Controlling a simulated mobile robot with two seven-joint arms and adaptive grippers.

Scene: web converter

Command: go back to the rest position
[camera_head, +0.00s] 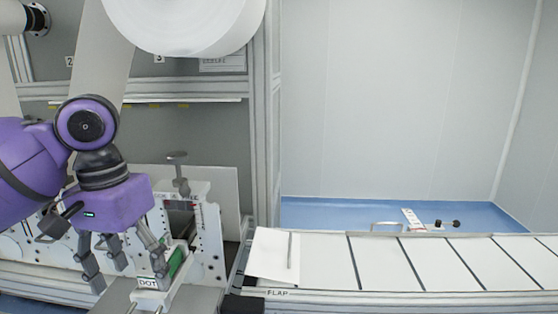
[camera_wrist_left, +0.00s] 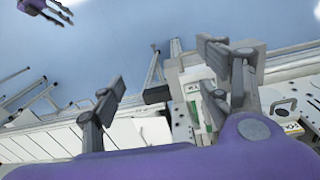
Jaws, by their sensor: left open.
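My left gripper (camera_head: 128,273) is open in the lower left of the head view, fingers pointing down, with nothing between them. It hangs in front of the machine's white side plates, beside a small block with a green part (camera_head: 177,262) and a "DOT" label (camera_head: 148,283). One finger overlaps this block in the picture; whether they touch I cannot tell. The left wrist view shows the left gripper's spread fingers (camera_wrist_left: 160,85). A purple gripper with grey fingers, seemingly my right one (camera_wrist_left: 55,12), is small at the top left there; its opening is unclear.
A large white roll (camera_head: 185,22) hangs above. A knob on a post (camera_head: 178,170) stands right of my left gripper. A belt with white panels (camera_head: 380,262) runs to the right, with a white sheet (camera_head: 273,255) at its near end. Blue floor (camera_head: 330,213) lies behind.

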